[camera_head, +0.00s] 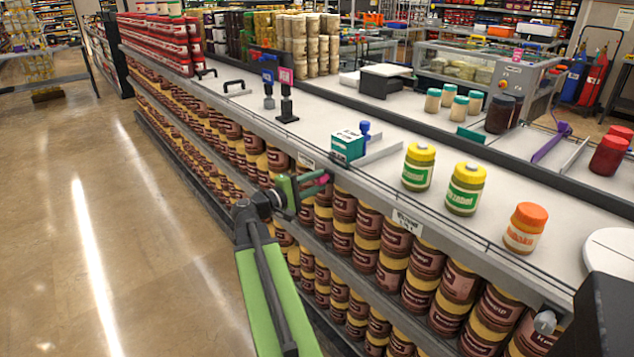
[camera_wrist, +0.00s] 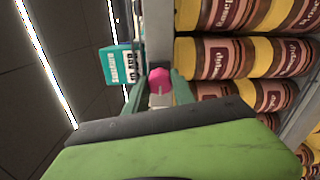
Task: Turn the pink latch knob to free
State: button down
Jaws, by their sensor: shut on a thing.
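The pink latch knob (camera_wrist: 160,79) sits between my two fingers in the wrist view, against a pale grey mount at the front edge of the shelf top. My gripper (camera_wrist: 157,92) is shut on the knob. The knob's turn angle cannot be told, as the fingers cover part of it. A teal and white box (camera_head: 347,147) stands on the counter just above; it also shows in the wrist view (camera_wrist: 117,65).
Yellow-lidded jars (camera_head: 418,167) and an orange-lidded jar (camera_head: 525,228) stand on the counter to the right. Shelves of brown jars (camera_head: 366,234) lie below and behind my gripper. The floor (camera_head: 130,220) at the left is clear.

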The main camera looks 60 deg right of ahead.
jog(key=shift+f, duration=0.1)
jog(key=c, duration=1.1)
grip_release()
jog(key=shift+o, duration=0.2)
jog(key=v, duration=1.7)
jog(key=shift+a, duration=0.25)
jog(key=shift+w, duration=0.15)
